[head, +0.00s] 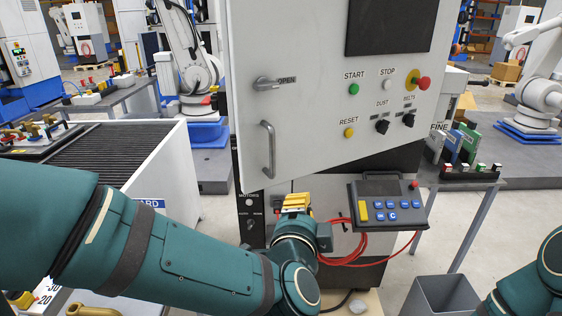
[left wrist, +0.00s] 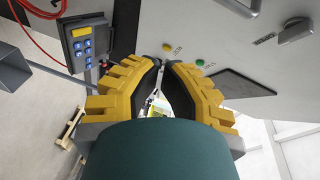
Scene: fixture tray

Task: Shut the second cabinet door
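The cabinet door (head: 315,110) is a large pale grey panel with buttons, knobs, a dark window, a vertical bar handle (head: 269,149) and a latch marked OPEN (head: 267,83). It looks tilted in the head view and seems to stand out from the dark cabinet body (head: 395,162); how far it is ajar I cannot tell. My left gripper (head: 297,201), with yellow fingers, is below the door's lower edge. In the left wrist view its fingertips (left wrist: 163,66) nearly meet, with nothing held, and the door panel (left wrist: 225,50) is beyond them. My right gripper is out of view.
A control pendant (head: 388,204) with blue buttons hangs right of my left gripper, with a red cable (head: 345,247) looping below. A grey bin (head: 441,296) stands at lower right. A white-sided machine (head: 160,170) is left of the door. Floor between bin and cabinet is clear.

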